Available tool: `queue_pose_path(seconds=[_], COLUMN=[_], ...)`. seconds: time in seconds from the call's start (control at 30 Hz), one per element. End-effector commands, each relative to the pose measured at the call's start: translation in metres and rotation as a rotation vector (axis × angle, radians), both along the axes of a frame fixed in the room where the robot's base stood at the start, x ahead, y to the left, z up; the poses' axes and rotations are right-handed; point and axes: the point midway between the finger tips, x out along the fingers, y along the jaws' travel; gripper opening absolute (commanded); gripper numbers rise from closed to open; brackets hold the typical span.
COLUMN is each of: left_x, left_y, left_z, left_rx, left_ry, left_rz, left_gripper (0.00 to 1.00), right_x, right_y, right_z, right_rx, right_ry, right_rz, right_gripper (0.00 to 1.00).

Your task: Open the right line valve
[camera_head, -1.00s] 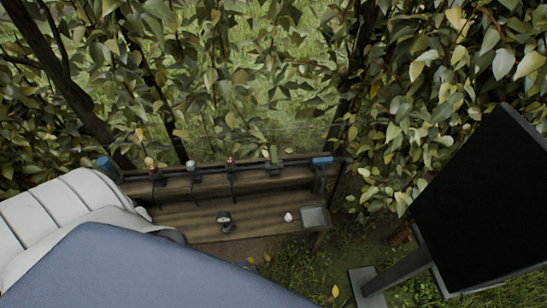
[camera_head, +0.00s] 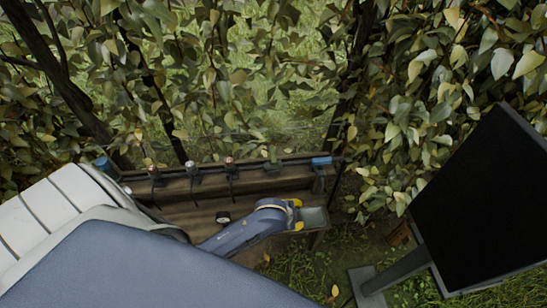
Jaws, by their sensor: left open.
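A wooden bench (camera_head: 190,212) stands below the foliage, with a dark pipe along its raised back. A blue handle (camera_head: 321,161) sits at the pipe's right end; I take it for the right line valve. Another blue handle (camera_head: 103,163) is at the left end. My left gripper (camera_head: 298,214), with yellow fingertips, is open over the right part of the bench, below the right blue handle in the picture and apart from it. Whether anything lies between its fingers is hard to see. My right gripper is out of view.
Several upright fittings stand along the pipe, among them a copper-topped one (camera_head: 229,162) and a green one (camera_head: 273,155). A small round gauge (camera_head: 223,218) and a grey square plate (camera_head: 315,218) are on the bench. A black panel (camera_head: 490,205) stands at the right.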

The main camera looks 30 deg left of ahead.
Motion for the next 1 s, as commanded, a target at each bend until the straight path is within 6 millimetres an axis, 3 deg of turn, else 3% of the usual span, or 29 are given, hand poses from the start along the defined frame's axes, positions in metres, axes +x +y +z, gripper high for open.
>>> queue_pose_path(seconds=[0.03, 0.3, 0.5, 0.77, 1.0], left_x=[0.014, 0.069, 0.093, 0.111, 0.116], left_y=[-0.006, -0.04, -0.042, -0.011, 0.045], left_z=[0.011, 0.065, 0.105, 0.155, 0.206], left_rx=[0.006, 0.068, 0.163, 0.317, 0.441], left_ry=[-0.011, -0.023, 0.002, 0.082, 0.198], left_rz=[-0.048, -0.386, -0.641, -0.922, -1.12], left_gripper=[0.42, 0.42, 0.42, 0.42, 0.42], right_x=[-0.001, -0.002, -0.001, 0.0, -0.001], right_y=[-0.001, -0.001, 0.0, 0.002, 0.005], right_z=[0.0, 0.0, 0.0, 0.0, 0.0], right_rx=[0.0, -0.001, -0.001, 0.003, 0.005], right_ry=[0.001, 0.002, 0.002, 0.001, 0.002], right_rz=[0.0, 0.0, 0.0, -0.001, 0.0], right_gripper=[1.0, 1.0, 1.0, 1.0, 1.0])
